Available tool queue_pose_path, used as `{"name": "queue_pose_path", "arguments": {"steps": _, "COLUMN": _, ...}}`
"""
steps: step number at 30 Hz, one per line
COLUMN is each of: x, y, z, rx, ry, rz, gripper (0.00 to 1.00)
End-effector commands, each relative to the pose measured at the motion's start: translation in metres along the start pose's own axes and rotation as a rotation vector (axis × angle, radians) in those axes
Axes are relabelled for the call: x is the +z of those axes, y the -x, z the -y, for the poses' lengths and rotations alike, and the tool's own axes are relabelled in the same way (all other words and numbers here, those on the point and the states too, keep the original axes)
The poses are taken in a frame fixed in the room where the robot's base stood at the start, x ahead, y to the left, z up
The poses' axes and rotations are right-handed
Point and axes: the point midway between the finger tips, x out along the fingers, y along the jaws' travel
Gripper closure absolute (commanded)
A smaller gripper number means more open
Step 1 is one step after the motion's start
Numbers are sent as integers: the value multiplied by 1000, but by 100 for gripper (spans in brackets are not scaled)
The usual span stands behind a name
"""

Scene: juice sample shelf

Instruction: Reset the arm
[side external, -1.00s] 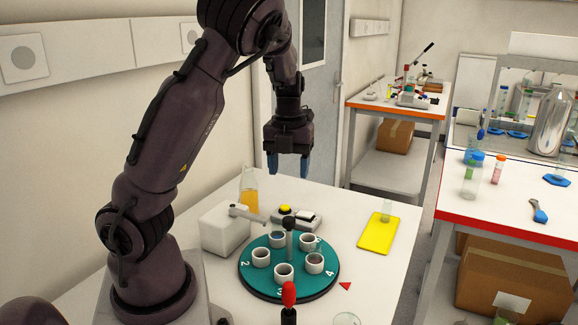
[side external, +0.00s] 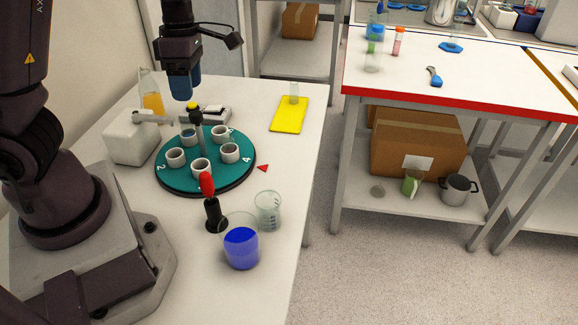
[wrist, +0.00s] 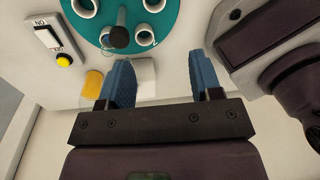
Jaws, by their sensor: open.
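My gripper (side external: 184,86) hangs above the back of the white table, with its blue fingers pointing down. In the wrist view my gripper (wrist: 165,85) has its two fingers wide apart with nothing between them. Below and in front of it is a teal turntable (side external: 163,184) with several white cups and numbers on its surface. The turntable also shows at the top of the wrist view (wrist: 110,38). The fingers are apart from everything on the table.
A white box with an arm (side external: 130,140), an orange-filled flask (side external: 152,100) and a switch box with a yellow button (wrist: 63,60) stand near the turntable. A yellow tray (side external: 289,116) lies right. A red-tipped tool (side external: 208,187), glass beaker (side external: 268,210) and blue-filled beaker (side external: 241,248) stand in front.

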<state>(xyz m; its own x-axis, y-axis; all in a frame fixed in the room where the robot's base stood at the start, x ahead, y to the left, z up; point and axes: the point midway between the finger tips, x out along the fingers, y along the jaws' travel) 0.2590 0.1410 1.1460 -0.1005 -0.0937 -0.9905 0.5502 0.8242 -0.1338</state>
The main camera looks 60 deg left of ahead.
Motion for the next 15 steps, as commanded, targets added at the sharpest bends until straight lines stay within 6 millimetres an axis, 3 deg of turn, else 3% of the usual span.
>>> {"name": "queue_pose_path", "arguments": {"steps": 8, "x": 29, "y": 8, "z": 63, "rx": 11, "ry": -1152, "rz": 128, "gripper": 41}}
{"name": "queue_pose_path", "arguments": {"steps": 15, "x": 39, "y": 52, "z": 124, "rx": 313, "ry": -2171, "rz": 56, "gripper": 41}}
